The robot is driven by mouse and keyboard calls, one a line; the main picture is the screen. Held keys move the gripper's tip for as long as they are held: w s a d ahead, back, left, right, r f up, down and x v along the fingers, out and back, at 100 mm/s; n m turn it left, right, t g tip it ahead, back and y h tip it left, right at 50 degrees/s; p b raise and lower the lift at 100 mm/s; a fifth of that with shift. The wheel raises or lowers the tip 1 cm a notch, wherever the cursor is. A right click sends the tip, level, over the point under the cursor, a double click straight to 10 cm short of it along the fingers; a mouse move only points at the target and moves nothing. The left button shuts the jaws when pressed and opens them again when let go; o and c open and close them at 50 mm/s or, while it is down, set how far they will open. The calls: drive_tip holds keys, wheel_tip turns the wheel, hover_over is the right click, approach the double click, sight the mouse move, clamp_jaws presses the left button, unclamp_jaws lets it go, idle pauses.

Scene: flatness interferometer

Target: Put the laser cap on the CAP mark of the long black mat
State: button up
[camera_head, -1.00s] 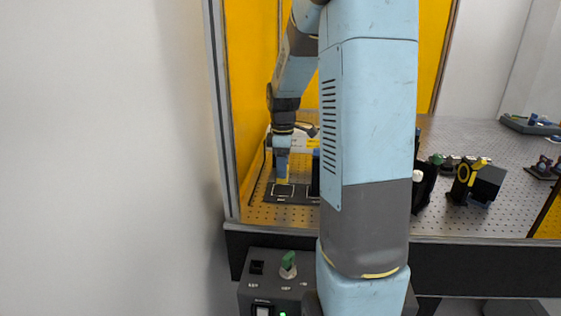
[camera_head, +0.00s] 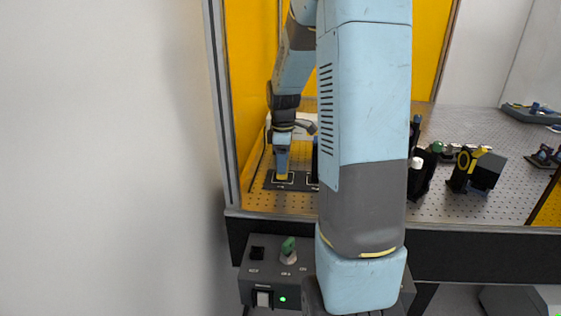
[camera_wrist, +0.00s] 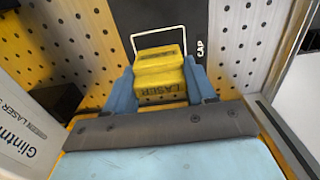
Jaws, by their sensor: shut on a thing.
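My gripper (camera_wrist: 160,88) is shut on the yellow laser cap (camera_wrist: 160,72), with a blue finger on each side of it; black "LASER" lettering shows on the cap. The cap is over the long black mat (camera_wrist: 185,14), within or over a white outlined square whose far edge shows beyond it. The CAP lettering (camera_wrist: 201,48) is just to the right. In the head view, my gripper (camera_head: 282,160) points down, and the cap (camera_head: 281,177) appears at mat level at the left end of the mat (camera_head: 268,184). Actual contact with the mat cannot be told.
The perforated metal table (camera_head: 450,208) surrounds the mat, with a yellow panel (camera_head: 245,90) close on the left. Black optics mounts (camera_head: 485,172) stand to the right. A white box with lettering (camera_wrist: 25,130) is left in the wrist view. My arm hides the table's middle.

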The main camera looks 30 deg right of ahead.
drive_tip(key=shift+f, duration=0.35)
idle(0.5)
drive_tip(key=o, duration=0.9)
drive_tip(key=shift+o, duration=0.2)
drive_tip(key=shift+r, duration=3.05)
drive_tip(key=shift+s+r, duration=0.1)
drive_tip(key=shift+r, duration=0.35)
